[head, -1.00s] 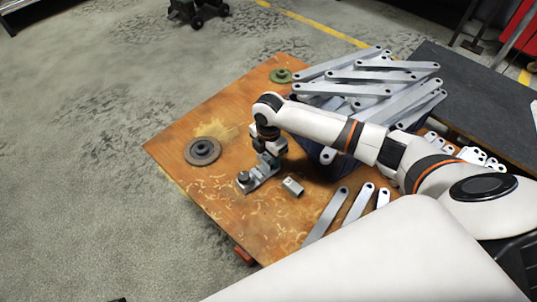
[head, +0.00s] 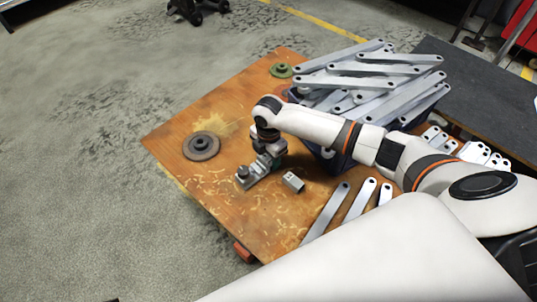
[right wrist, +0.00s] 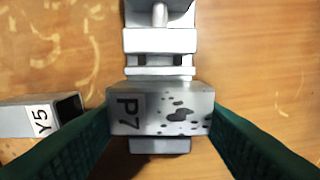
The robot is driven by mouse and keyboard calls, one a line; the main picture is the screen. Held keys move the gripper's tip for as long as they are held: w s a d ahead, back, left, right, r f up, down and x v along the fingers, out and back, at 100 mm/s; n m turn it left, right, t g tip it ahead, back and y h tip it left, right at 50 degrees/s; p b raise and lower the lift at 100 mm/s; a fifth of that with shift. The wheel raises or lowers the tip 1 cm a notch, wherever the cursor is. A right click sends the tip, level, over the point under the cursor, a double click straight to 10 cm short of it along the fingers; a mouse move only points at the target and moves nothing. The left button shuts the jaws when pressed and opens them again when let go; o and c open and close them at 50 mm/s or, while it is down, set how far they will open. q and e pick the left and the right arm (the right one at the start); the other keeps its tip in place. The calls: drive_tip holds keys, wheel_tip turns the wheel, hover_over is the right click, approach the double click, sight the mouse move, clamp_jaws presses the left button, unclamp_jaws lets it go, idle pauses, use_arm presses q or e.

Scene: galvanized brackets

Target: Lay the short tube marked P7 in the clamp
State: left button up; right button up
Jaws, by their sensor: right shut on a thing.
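The short tube marked P7 (right wrist: 160,109) is a grey, dark-speckled block in the right wrist view. My right gripper (right wrist: 164,122) is shut on its two ends. The tube lies crosswise over the lower end of the grey metal clamp (right wrist: 160,41), whose parts show above and below it. I cannot tell whether it touches the clamp's seat. In the head view the clamp (head: 247,178) stands on the wooden table, with my right gripper (head: 268,158) at its far end; the tube is mostly hidden there. My left gripper is not in view.
A second short tube, marked Y5 (right wrist: 38,117), lies beside the clamp; it also shows in the head view (head: 293,182). A blue bin (head: 335,160) heaped with long brackets (head: 375,69) stands behind my right arm. A dark round disc (head: 201,146) lies left of the clamp.

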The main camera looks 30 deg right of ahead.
drive_tip(key=o, duration=1.1)
wheel_tip(320, 180, up, 7)
drive_tip(key=shift+p, duration=1.2)
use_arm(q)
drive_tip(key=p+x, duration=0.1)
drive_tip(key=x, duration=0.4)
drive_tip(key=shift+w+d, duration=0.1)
use_arm(e)
wheel_tip(320, 180, up, 5)
drive_tip(key=shift+r, duration=0.1)
drive_tip(key=shift+s, duration=0.1)
